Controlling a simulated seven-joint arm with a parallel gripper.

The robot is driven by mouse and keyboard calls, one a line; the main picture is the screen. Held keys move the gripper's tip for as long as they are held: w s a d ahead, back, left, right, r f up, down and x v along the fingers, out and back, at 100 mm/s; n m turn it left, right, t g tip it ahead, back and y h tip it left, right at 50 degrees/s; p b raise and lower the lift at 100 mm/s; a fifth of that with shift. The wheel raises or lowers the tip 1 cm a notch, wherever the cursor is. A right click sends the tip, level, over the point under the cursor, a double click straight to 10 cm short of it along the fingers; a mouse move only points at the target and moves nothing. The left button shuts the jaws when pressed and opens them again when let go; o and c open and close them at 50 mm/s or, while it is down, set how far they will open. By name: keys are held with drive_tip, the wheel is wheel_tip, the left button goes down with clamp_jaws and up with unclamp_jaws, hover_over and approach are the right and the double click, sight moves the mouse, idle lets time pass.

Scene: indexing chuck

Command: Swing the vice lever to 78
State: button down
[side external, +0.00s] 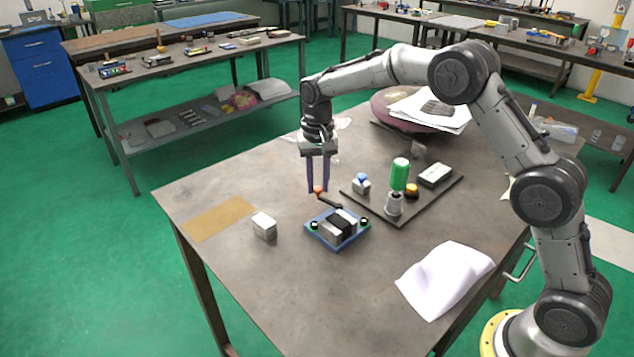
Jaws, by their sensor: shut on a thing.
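The vice (337,228) has grey and black blocks and sits on a blue base plate (318,239) near the middle of the table. Its dark lever (330,203) points up and left and ends in an orange knob (318,189). My gripper (318,190) reaches down from above with two long purple fingers, one on each side of the knob, and is shut on it. Any scale or numbers for the lever are too small to read.
A dark board (400,214) right of the vice carries a green cylinder (400,174), a grey cup-like part (394,204) and other small parts. A white block (264,225) stands left. Crumpled white paper (445,278) lies front right. A tan mat (220,218) lies flat at left.

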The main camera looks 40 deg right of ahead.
sight(318, 187)
drive_tip(key=shift+r, duration=0.1)
drive_tip(key=c, duration=0.7)
unclamp_jaws()
drive_tip(key=shift+o, duration=0.2)
wheel_tip(318, 187, up, 14)
